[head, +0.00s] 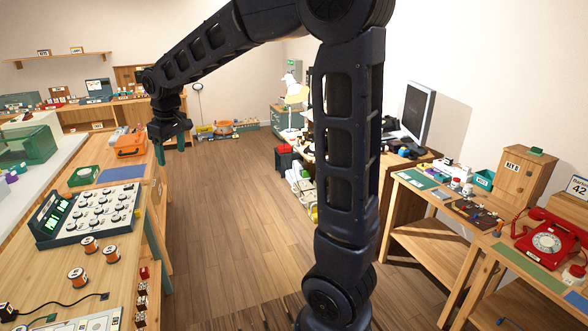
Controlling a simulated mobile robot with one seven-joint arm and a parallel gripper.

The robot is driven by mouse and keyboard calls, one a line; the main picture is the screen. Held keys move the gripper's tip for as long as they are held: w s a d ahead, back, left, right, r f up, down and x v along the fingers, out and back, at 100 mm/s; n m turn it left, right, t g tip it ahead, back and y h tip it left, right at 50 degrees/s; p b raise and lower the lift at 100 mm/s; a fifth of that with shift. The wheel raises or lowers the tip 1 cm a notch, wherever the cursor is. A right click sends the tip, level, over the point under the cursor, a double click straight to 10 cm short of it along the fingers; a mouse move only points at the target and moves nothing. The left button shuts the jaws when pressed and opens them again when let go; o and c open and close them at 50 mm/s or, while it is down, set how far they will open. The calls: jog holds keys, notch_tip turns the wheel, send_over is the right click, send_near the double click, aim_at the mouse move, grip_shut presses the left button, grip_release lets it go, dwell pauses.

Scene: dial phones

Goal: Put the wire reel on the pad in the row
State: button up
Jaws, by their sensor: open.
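Several small orange-sided reels with pale labelled tops stand on the left wooden bench: one at the back (89,245), one to its right (111,252) and one nearer me (77,277). I cannot tell which pad is the one in the row. My gripper (172,146) is open and appears empty. It hangs high, near the right edge of the left bench, away from the reels.
A dial panel (94,213) stands behind the reels, and a black cable (60,303) lies in front. An orange case (131,144) is farther back. At right are a red dial phone (548,240) and a green mat (530,271). The middle floor (225,220) is clear.

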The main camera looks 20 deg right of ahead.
jog(key=s+d+r+m, duration=0.1)
jog(key=s+d+m, duration=0.15)
jog(key=d, duration=0.45)
jog(key=s+d+r+m+t, duration=0.1)
jog(key=s+d, duration=0.2)
jog(key=d, duration=0.3)
jog(key=s+d+r+m, duration=0.1)
jog(key=s+d+m, duration=0.15)
jog(key=d, duration=0.45)
jog(key=s+d+f+m+t+h, duration=0.1)
jog(key=s+d+f+m, duration=0.2)
jog(key=s+d, duration=0.8)
jog(key=s+f, duration=0.1)
jog(key=s, duration=0.1)
jog(key=shift+s+f+m, duration=0.3)
jog(key=shift+f+m, duration=0.1)
